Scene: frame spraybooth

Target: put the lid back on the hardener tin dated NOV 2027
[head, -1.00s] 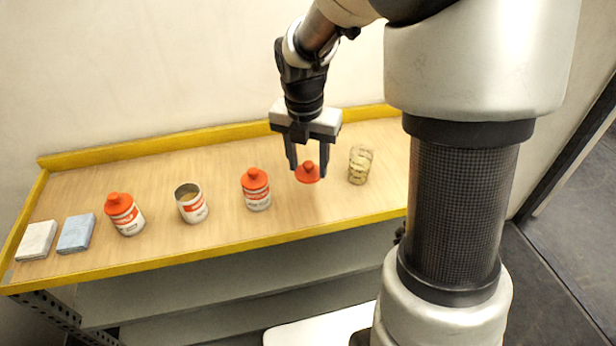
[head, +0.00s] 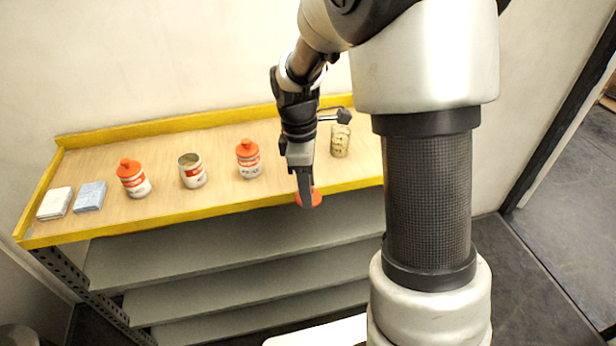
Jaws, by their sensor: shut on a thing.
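My gripper (head: 307,190) is shut on an orange-red lid (head: 315,199) and holds it near the shelf's front edge, right of the tins. The fingers hide part of the lid. An open tin (head: 192,171) without a lid stands upright on the shelf top, in the middle of the row. A tin with an orange-red lid (head: 249,159) stands to its right, and another lidded tin (head: 133,179) stands to its left. The printing on the tins is too small to read, so I cannot tell which is dated NOV 2027.
A glass jar (head: 340,141) with yellowish contents stands right of the tins, close behind my arm. A white block (head: 55,203) and a blue block (head: 90,196) lie at the left end. A yellow rim (head: 150,232) edges the wooden top. Grey shelves (head: 220,262) lie below.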

